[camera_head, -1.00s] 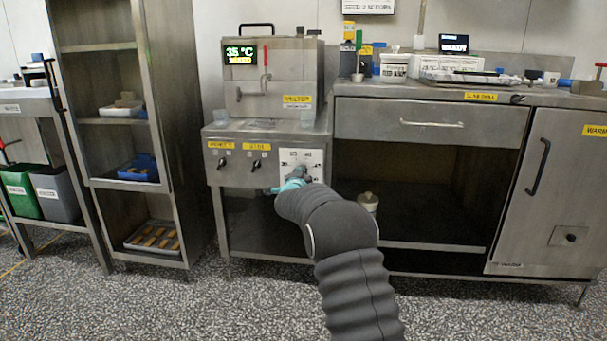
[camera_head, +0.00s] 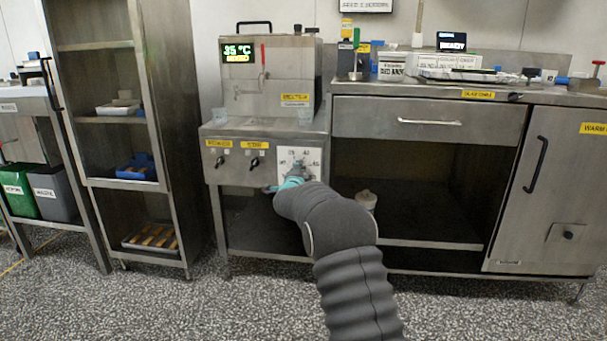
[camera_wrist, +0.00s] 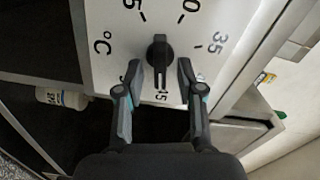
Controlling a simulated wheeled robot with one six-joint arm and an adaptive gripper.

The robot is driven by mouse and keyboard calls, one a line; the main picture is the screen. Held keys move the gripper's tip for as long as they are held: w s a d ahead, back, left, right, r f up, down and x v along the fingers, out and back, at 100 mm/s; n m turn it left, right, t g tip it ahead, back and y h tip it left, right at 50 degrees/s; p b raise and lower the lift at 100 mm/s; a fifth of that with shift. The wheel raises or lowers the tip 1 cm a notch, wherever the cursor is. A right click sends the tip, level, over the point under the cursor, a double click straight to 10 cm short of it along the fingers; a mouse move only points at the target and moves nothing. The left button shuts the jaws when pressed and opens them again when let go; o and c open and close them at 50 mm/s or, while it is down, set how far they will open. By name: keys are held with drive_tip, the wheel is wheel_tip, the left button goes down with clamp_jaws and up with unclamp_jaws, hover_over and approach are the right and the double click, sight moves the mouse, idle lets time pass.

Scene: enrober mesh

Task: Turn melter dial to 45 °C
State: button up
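The melter dial is a black knob (camera_wrist: 159,60) with a bar grip on a white scale plate (camera_wrist: 105,40). The plate carries printed numbers, with 35 at the right and °C at the left in the wrist view. The fingers of my gripper (camera_wrist: 160,70) are open, one on each side of the knob's lower part, with a visible gap on both sides. In the head view the plate (camera_head: 313,155) is on the melter's front, partly hidden by my gripper (camera_head: 291,182). The melter display (camera_head: 238,51) reads 35 °C; its second line is too blurred to read.
Two small black knobs (camera_head: 221,162) (camera_head: 255,163) sit left of the plate on the same panel. A white container (camera_head: 367,200) stands on the shelf to the right, beside my arm. A drawer (camera_head: 380,114) and steel counter extend right. A shelf rack (camera_head: 141,90) stands left.

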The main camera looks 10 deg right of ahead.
drive_tip(key=v, duration=1.2)
